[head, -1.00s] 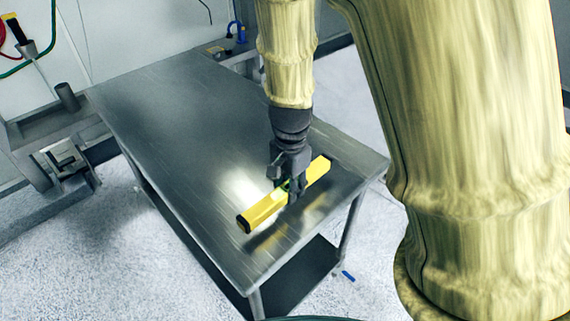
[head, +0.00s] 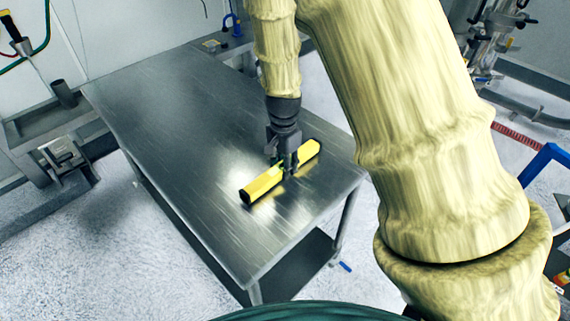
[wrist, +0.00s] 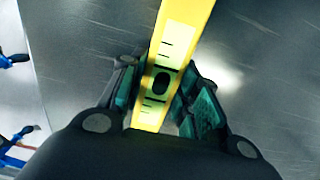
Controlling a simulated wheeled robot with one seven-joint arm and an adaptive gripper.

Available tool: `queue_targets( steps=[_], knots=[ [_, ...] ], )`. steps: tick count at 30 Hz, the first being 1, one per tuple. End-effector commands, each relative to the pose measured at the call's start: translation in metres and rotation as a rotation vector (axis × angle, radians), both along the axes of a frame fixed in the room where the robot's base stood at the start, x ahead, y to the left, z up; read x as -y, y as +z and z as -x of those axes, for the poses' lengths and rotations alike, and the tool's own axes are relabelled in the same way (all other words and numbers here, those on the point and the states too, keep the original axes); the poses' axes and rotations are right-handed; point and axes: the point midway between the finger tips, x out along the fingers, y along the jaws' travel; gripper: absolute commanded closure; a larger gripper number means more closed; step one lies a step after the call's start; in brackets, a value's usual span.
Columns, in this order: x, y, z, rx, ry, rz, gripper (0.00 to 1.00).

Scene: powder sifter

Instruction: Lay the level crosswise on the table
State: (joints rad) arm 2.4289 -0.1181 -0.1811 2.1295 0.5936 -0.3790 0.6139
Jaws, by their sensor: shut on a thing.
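The yellow level (head: 265,184) with black end caps is at the near part of the steel table (head: 190,130). It lies crosswise to the table's long side, close to the tabletop; I cannot tell whether it touches. My gripper (head: 287,170) points down and is shut around the level's middle. In the wrist view, the level (wrist: 181,35) runs up between the green-padded fingers of my gripper (wrist: 162,95), its dark round vial and scale marks facing the camera. The level's near end is hidden behind the gripper body in that view.
The tabletop around the level is clear. A blue clamp-like thing (head: 232,25) stands beyond the table's far edge. A grey metal fixture (head: 65,160) stands left of the table. A small blue thing (head: 345,267) lies on the floor by a table leg.

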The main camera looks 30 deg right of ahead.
Motion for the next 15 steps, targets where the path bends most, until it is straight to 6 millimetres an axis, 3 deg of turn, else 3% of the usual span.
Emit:
queue_targets(
  steps=[14, 15],
  knots=[
    [-0.0006, -0.0099, -0.0002, 0.001, 0.000, 0.000, 1.00],
    [-0.0006, -0.0100, -0.0002, 0.001, 0.000, 0.001, 0.65]
  ],
)
